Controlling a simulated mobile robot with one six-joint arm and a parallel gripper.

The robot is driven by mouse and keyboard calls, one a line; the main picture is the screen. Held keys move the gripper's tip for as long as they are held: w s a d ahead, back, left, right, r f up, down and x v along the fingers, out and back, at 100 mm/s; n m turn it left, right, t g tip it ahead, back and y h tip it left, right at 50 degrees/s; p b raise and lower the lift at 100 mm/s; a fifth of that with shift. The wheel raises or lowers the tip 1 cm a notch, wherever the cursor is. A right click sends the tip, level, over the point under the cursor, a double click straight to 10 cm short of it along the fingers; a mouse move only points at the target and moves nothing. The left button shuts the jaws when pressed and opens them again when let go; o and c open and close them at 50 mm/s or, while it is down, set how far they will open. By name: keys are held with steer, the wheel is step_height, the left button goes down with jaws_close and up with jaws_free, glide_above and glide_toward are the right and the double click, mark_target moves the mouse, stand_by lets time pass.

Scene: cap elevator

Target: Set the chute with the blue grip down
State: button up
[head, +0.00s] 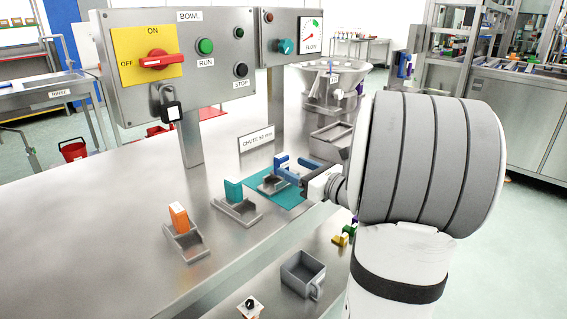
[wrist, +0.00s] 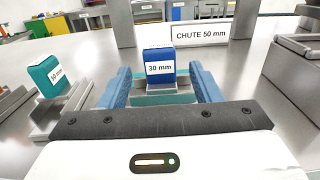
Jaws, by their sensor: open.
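The chute with the blue grip (wrist: 158,64) stands upright on a teal mat between my fingers in the wrist view; its label reads 30 mm. In the head view its grey trough (head: 269,186) lies on the teal mat (head: 291,199), and my fingers partly hide the grip. My gripper (head: 290,171) is open, with one blue finger on each side of the grip. It also shows in the wrist view (wrist: 164,88), with gaps between the fingers and the grip. The lower part of the chute is hidden by my gripper body in the wrist view.
A chute with a teal grip (head: 234,192), labelled 50 mm in the wrist view, stands to the left. A chute with an orange grip (head: 180,219) is nearer. A CHUTE 50 mm sign (head: 257,138) stands behind the mat. A grey bin (head: 302,272) sits lower, in front.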

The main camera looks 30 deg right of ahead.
steer(key=v, duration=0.7)
steer(key=shift+w+a, duration=0.1)
steer(key=a+n+g+y+p, duration=0.1)
steer(key=a+n+g, duration=0.1)
steer(key=a, duration=0.1)
steer(key=a+n+g+y+p, duration=0.1)
steer(key=a+n+p, duration=0.1)
steer(key=a, duration=0.2)
steer(key=s+a+r+n+g+y+p, duration=0.1)
steer(key=a+n+g, duration=0.1)
steer(key=a+n, duration=0.1)
steer(key=shift+s+a+r+g, duration=0.1)
steer(key=shift+a+g, duration=0.2)
steer(key=shift+a, duration=0.45)
steer(key=s+a+n+g+p, duration=0.1)
steer(key=a+n, duration=0.1)
steer(key=s+a+n+g+p, duration=0.1)
steer(key=s+a+n+g, duration=0.1)
steer(key=a, duration=0.1)
steer(key=s+a+n+g+p, duration=0.1)
steer(key=a+n+g+p, duration=0.1)
steer(key=a, duration=0.1)
steer(key=shift+s+n, duration=0.35)
steer(key=shift+n, duration=0.05)
steer(key=s+r+n+g+h+p, duration=0.3)
steer(key=s+n+h+p, duration=0.5)
steer(key=n, duration=1)
steer(key=shift+s+a+r+g+h, duration=0.4)
steer(key=shift+s+r+h, duration=0.15)
steer(key=shift+r, duration=0.3)
